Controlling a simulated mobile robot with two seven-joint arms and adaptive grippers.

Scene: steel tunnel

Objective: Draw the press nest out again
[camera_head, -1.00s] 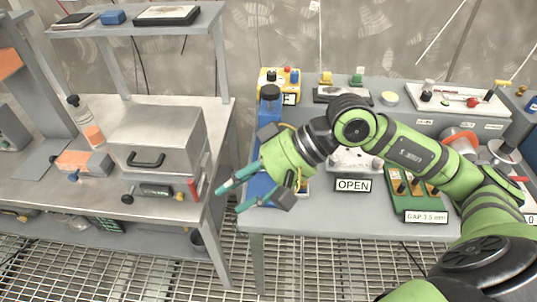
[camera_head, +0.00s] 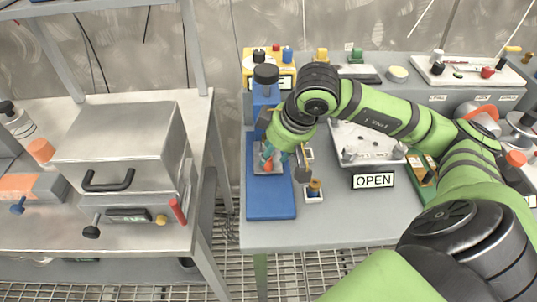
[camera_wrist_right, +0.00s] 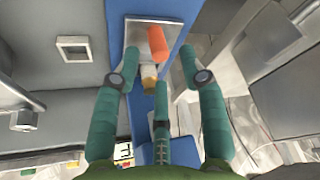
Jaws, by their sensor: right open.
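The press (camera_head: 268,197) is blue with a black knob on top and stands at the left end of the grey bench. Its nest appears to be the steel plate (camera_wrist_right: 138,38) on the blue base in the right wrist view. An orange peg (camera_wrist_right: 157,42) and a small pale, brass-coloured piece (camera_wrist_right: 149,76) show over the plate. My right gripper (camera_head: 284,162) is over the press base, partly hiding the nest in the head view. Its teal fingers are spread, with the orange peg between them and a visible gap on either side. My left gripper is out of view.
An OPEN sign (camera_head: 373,181) and a pale metal fixture (camera_head: 365,143) stand right of the press. A small white plate with a brass post (camera_head: 314,190) is close to the base. A steel box with a black handle (camera_head: 122,147) stands on the left table, across a gap.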

